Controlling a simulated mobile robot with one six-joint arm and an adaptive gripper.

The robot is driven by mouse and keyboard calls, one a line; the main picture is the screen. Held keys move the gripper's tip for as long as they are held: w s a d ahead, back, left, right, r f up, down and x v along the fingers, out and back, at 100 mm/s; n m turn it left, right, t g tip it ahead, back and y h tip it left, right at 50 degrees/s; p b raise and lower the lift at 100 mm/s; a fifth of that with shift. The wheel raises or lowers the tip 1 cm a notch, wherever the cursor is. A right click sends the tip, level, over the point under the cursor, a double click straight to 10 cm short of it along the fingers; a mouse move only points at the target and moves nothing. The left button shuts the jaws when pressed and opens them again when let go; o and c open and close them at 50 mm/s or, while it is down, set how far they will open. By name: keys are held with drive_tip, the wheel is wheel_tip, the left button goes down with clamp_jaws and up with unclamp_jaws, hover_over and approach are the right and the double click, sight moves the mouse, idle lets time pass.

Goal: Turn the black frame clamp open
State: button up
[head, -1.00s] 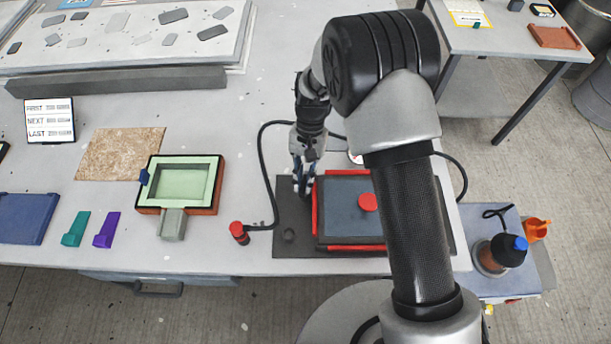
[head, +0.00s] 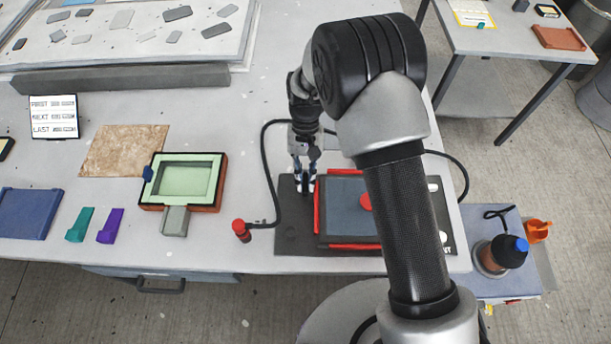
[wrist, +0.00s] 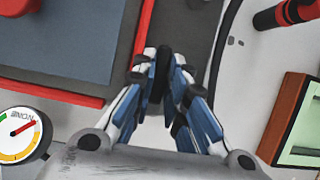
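The black frame clamp (wrist: 160,86) is a slim dark piece standing between my fingertips in the wrist view. It also shows in the head view (head: 306,188), at the left side of the red-edged frame (head: 317,212) on the dark mat. My gripper (wrist: 164,72) has its blue and white fingers on both sides of the clamp and appears closed on it. In the head view my gripper (head: 305,182) points down over the mat's upper left part. The fingers hide part of the clamp, so its exact angle is hard to tell.
A round gauge (wrist: 18,130) lies near the frame in the wrist view. A black hose with a red end (head: 240,230) runs left of the mat (head: 292,248). A green mould (head: 187,180) sits further left. My arm covers the frame's right part.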

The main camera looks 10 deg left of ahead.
drive_tip(key=o, duration=0.5)
drive_tip(key=shift+c, duration=0.2)
drive_tip(key=v, duration=1.2)
